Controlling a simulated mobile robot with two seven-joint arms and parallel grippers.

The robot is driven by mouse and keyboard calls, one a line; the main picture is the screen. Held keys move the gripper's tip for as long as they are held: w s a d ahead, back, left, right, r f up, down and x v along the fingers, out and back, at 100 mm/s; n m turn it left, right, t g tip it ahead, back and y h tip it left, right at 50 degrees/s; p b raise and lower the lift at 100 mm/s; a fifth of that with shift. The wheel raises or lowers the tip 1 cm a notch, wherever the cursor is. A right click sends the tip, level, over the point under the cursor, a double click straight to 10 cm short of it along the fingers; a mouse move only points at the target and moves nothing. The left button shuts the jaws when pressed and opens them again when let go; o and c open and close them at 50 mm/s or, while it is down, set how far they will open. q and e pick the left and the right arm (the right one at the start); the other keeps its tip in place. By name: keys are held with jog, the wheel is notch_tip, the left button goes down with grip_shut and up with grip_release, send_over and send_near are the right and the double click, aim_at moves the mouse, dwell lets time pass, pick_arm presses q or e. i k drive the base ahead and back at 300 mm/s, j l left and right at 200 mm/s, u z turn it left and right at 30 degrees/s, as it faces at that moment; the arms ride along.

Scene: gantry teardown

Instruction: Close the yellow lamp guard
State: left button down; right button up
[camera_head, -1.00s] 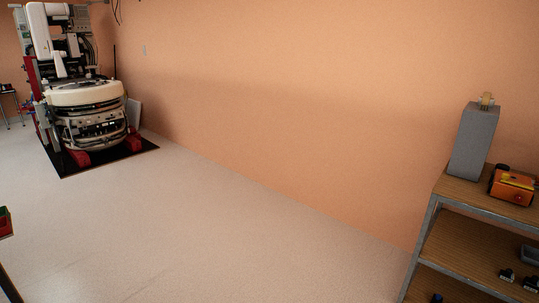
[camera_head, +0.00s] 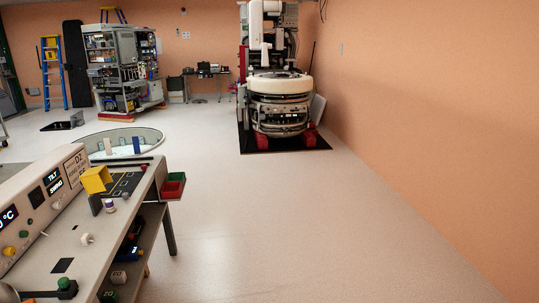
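A yellow boxy piece that looks like the lamp guard (camera_head: 97,179) is at the right end of the console (camera_head: 38,205), beside the lit TILT and SWING labels. It sits tilted above the bench top. It is small in this view, and I cannot tell how its hinge is set or what is under it. Neither of my grippers is in view.
The bench (camera_head: 62,262) fills the lower left, with knobs, a small bottle (camera_head: 109,206) and a lower shelf. Red and green bins (camera_head: 172,186) hang at its far end. The floor (camera_head: 300,220) to the right is clear.

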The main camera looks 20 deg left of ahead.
aim_at(93, 180)
jog(key=i+j+u, duration=0.15)
jog(key=i+u, duration=0.5)
jog(key=i, duration=0.25)
jog(key=i+l+u, duration=0.15)
jog(key=i+u, duration=0.2)
jog(key=i, duration=0.05)
